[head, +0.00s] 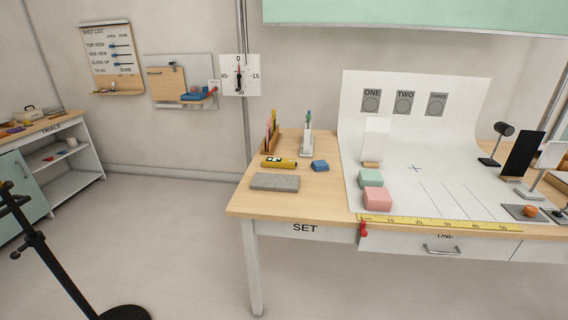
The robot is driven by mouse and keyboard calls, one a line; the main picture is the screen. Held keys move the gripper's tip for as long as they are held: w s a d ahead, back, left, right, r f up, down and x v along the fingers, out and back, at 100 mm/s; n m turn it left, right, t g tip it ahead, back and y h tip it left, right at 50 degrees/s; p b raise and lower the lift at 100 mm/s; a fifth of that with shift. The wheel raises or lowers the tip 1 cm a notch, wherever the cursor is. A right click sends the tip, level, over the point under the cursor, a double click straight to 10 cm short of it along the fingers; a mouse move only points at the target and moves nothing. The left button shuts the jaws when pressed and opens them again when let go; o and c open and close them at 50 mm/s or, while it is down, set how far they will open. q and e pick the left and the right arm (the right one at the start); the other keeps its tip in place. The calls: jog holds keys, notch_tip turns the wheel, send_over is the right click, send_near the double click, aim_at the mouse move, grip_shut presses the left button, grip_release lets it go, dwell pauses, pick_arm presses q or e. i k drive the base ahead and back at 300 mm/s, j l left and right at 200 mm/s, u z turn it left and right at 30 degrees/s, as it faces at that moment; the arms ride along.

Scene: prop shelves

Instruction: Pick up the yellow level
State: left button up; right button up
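The yellow level (285,164) lies flat on the wooden table (238,206), near its left side. A black and white patch shows at its left end. It lies behind a grey flat block (274,182) and to the left of a small blue block (320,166), apart from both. Nothing covers it. Neither of my grippers shows in the head view.
A wooden holder (270,136) and a white holder (306,143) with upright items stand behind the level. To the right are a white backdrop sheet, green (371,177) and pink (377,199) blocks and a yellow ruler (440,223). A black stand (50,265) is at lower left.

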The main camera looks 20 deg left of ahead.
aim_at(267, 162)
jog(key=z, duration=0.4)
jog(key=i+j+z, duration=0.1)
jog(key=j+z, duration=0.8)
jog(key=j, duration=0.2)
jog(key=k+j+z, duration=0.1)
jog(key=j+z, duration=0.35)
jog(key=j, duration=0.15)
